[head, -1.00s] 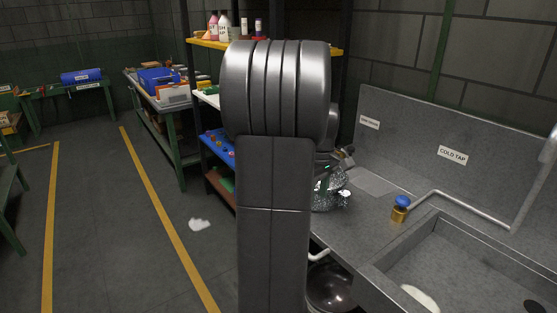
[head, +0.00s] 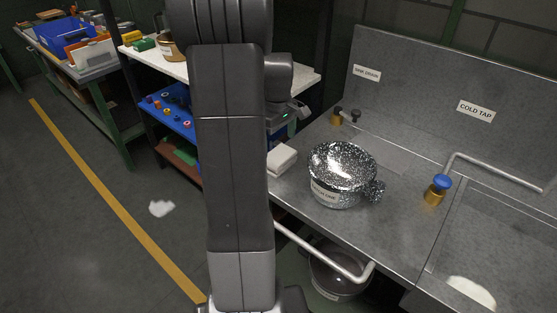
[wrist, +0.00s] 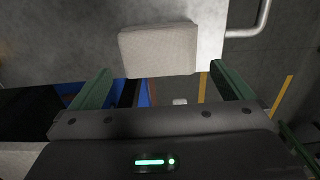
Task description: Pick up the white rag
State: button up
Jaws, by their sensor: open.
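A crumpled white cloth-like piece (head: 162,207) lies on the grey floor left of my arm; a small white patch (wrist: 180,101) shows on the floor between my fingers in the wrist view. A pale folded block (head: 282,159) lies at the counter's near-left edge, partly behind my arm; in the wrist view this block (wrist: 158,48) sits just beyond my fingertips. I cannot tell for sure which is the rag. My gripper (wrist: 164,80) is open and empty, its green fingers apart and not touching the block. In the head view my arm hides the fingers.
A blue-topped cold tap (head: 438,190) and a sink with a white item (head: 470,292) are farther right. A rail (head: 325,250) runs along the counter front. Shelves (head: 170,105) stand at left.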

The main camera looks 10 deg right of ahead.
aim_at(279, 155)
notch_tip(279, 155, down, 2)
jog(key=shift+s+f, duration=0.1)
jog(key=shift+s, duration=0.05)
jog(key=shift+d+f, duration=0.1)
jog(key=shift+f, duration=2.2)
jog(key=c, duration=0.7)
notch_tip(279, 155, up, 10)
jog(key=shift+r, duration=0.1)
